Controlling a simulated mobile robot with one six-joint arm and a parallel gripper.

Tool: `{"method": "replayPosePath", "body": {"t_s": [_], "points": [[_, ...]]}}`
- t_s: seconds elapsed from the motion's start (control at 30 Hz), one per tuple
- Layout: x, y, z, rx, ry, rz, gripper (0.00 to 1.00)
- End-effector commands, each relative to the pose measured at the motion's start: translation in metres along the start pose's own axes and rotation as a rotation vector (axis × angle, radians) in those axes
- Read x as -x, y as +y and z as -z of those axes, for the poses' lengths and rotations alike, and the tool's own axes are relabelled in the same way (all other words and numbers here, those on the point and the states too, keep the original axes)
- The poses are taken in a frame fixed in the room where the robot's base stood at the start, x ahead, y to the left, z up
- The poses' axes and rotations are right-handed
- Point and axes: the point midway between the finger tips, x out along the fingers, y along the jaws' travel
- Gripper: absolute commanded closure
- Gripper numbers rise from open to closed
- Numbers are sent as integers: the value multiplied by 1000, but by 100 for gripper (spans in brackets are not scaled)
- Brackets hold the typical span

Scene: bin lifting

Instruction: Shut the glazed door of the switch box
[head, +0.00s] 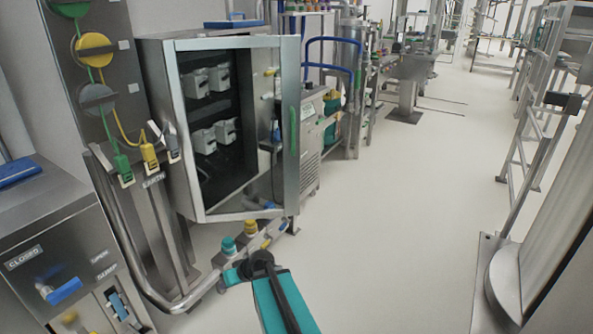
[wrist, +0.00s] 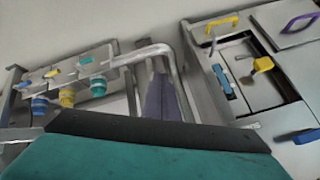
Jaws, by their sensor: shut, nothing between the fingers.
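The switch box (head: 152,85) is a grey metal cabinet at the left in the head view, with white switches inside on a dark back. Its glazed door (head: 238,42) stands ajar, its left edge at the box and its right edge swung out from it. A green handle (head: 293,130) runs upright on that free right edge. My gripper (head: 240,272), teal and black, is low in front of the box, below the door and apart from it. It is shut and empty; its fingertips are hard to make out. The wrist view does not show the door.
A pipe manifold with teal and yellow knobs (head: 250,228) runs below the door, close to my gripper. A bent metal rail (head: 140,265) and a grey cabinet (head: 60,250) stand left. Open floor (head: 390,200) lies right; railings (head: 530,150) stand beyond.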

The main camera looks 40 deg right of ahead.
Motion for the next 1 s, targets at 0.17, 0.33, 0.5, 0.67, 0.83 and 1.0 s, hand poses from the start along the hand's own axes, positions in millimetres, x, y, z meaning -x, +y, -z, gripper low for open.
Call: {"method": "replayPosePath", "body": {"t_s": [0.17,0.33,0.5,0.67,0.83,1.0], "points": [[33,51,64,13,207,-47,100],[83,97,118,31,394,-112,100],[144,143,160,53,572,-199,100],[211,184,191,73,730,-296,100],[282,220,209,91,870,-402,100],[330,238,217,103,952,-473,100]]}}
